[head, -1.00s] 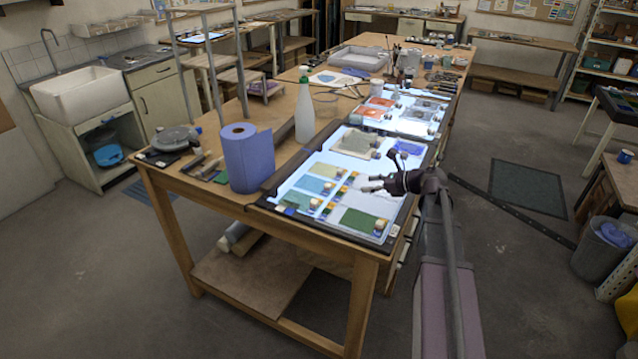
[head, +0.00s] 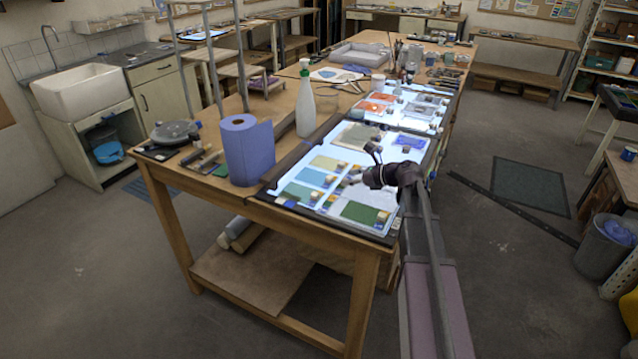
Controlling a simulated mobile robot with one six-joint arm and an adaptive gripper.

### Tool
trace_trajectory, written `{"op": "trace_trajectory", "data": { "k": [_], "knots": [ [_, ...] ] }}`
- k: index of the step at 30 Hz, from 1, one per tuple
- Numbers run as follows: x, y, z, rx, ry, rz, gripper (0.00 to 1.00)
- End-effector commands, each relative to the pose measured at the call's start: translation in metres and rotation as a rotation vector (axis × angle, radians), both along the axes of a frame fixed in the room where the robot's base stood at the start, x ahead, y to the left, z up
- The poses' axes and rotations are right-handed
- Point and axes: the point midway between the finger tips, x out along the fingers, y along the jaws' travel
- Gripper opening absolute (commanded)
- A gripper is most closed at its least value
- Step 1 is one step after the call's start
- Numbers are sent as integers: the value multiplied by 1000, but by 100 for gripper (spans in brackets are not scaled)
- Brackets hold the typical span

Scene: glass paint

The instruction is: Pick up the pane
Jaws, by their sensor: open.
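Several coloured glass panes lie on the lit panel (head: 384,194) at the near end of the long table. They include a green pane (head: 359,212), a teal pane (head: 299,191), a blue pane (head: 314,177), a yellowish pane (head: 328,162) and a grey-green pane (head: 357,135). I cannot tell which one the task means. My gripper (head: 360,165) is open and empty above the right part of the panel, beyond the green pane. My arm hides part of the panel's right edge.
A blue paper roll (head: 248,150) and a white spray bottle (head: 305,103) stand left of the panel. A second lit panel (head: 405,113) with orange and grey panes lies farther back. Small blocks sit beside the panes.

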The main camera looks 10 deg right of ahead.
Motion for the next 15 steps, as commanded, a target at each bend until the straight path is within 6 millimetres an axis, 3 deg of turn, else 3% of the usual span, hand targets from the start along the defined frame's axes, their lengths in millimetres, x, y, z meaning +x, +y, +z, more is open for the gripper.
{"op": "trace_trajectory", "data": {
  "k": [15],
  "knots": [
    [5,7,-4,0,0,-1,71]
  ]
}}
